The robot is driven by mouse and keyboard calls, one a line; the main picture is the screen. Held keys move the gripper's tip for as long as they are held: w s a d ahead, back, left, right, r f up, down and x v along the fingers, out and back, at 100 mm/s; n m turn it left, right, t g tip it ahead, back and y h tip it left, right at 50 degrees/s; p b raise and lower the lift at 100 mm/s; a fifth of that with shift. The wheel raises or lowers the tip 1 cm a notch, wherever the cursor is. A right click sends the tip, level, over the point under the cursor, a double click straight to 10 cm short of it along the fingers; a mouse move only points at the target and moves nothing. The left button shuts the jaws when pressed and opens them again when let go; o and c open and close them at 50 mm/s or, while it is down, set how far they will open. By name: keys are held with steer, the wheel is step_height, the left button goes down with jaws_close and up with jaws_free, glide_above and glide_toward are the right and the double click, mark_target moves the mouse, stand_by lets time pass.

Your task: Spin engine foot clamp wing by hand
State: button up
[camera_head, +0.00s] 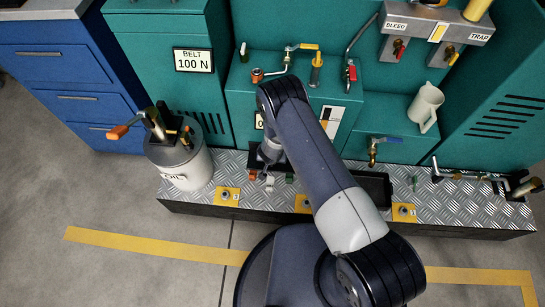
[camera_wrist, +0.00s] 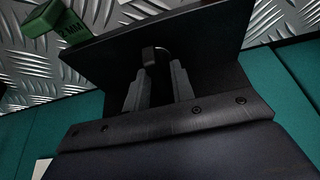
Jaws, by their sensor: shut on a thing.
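My gripper (camera_wrist: 161,82) points down at a dark plate or block in the wrist view. Its two grey fingers are close about a small dark piece (camera_wrist: 149,56), which looks like the engine foot clamp wing. A thin curved rim shows just beside that piece. My own arm covers much of the area there, so the clamp itself cannot be made out.
The chequer-plate step (camera_head: 330,196) carries yellow numbered tags with bolts. A green block (camera_wrist: 52,27) lies near my gripper. A white oil can (camera_head: 186,168) stands left. A jug (camera_head: 425,107) and brass tap (camera_head: 374,150) are right. Open floor (camera_head: 150,265) lies in front.

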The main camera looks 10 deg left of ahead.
steer(key=shift+w, duration=0.1)
steer(key=o, duration=1)
steer(key=p+v, duration=0.2)
steer(key=v, duration=0.9)
steer(key=shift+f, duration=0.1)
steer(key=b+x, duration=0.2)
steer(key=x, duration=0.9)
steer(key=shift+r, duration=0.2)
